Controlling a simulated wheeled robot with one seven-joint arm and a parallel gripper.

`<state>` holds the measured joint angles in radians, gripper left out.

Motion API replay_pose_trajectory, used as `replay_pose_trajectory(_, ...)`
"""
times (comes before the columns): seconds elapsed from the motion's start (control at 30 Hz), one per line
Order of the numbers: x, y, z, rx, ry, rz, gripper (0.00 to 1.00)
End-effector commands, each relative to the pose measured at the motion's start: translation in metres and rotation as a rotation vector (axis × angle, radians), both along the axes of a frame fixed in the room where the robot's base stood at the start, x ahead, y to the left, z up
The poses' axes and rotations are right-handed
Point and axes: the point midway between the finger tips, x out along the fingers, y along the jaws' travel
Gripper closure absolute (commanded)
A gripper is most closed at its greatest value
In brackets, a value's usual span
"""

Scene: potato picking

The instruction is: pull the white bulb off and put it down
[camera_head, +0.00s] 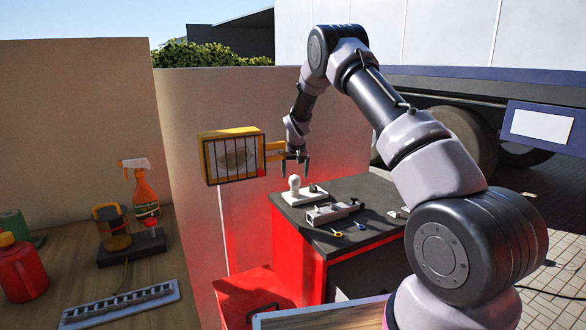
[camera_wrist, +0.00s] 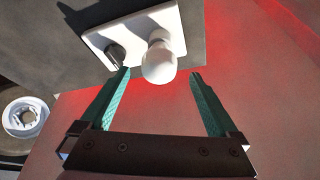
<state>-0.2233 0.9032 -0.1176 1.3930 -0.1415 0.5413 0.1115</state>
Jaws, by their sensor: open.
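The white bulb (camera_head: 294,182) stands upright on a white base plate (camera_head: 312,192) at the back left corner of the dark worktop. In the wrist view the bulb (camera_wrist: 159,64) lies just beyond the fingertips, roughly between their lines, with its base plate (camera_wrist: 175,36) behind it. My gripper (camera_head: 295,163) is above the bulb in the head view, with its fingers apart and nothing between them. In the wrist view my gripper (camera_wrist: 160,75) shows two green fingers spread wide. A dark round knob (camera_wrist: 115,54) on the plate is close to the left fingertip.
The dark worktop (camera_head: 350,190) sits on a red cabinet and holds a grey vice-like tool (camera_head: 334,211) and small yellow and blue items. A yellow-framed caged lamp (camera_head: 232,156) is left of my gripper. A wall panel stands behind. A wooden bench with bottles is at far left.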

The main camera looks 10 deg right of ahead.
Motion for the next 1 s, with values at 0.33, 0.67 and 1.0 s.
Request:
replay_pose_trajectory(0.33,0.023,-0.002,-0.056,0.0,0.001,0.0,0.04)
replay_pose_trajectory(0.67,0.03,-0.002,-0.073,0.001,0.0,0.0,0.04)
replay_pose_trajectory(1.0,0.03,-0.002,-0.072,0.001,0.0,0.0,0.62)
